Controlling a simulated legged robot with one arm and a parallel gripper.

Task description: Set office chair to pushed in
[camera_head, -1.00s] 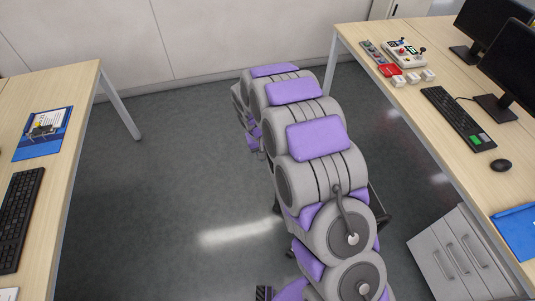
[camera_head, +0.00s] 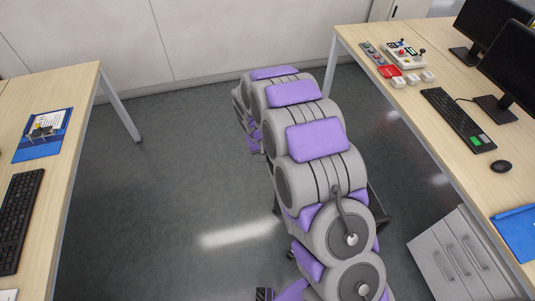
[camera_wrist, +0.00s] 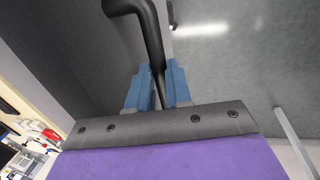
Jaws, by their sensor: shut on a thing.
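In the wrist view, my gripper (camera_wrist: 160,90) has its two blue fingers closed around a thin black bent bar, which looks like part of the office chair (camera_wrist: 150,28). A dark grey panel, likely the chair's seat or back, lies left of the bar. In the head view my arm covers most of the chair. Only dark parts of the chair (camera_head: 383,215) show beside my arm, near the right desk (camera_head: 405,130). The fingertips are hidden in the head view.
The left desk (camera_head: 75,115) holds a keyboard and a blue clipboard. The right desk carries monitors, a keyboard, a mouse and a control box. A grey drawer cabinet (camera_head: 462,258) stands under it. Grey floor (camera_head: 160,200) between the desks is clear left of my arm.

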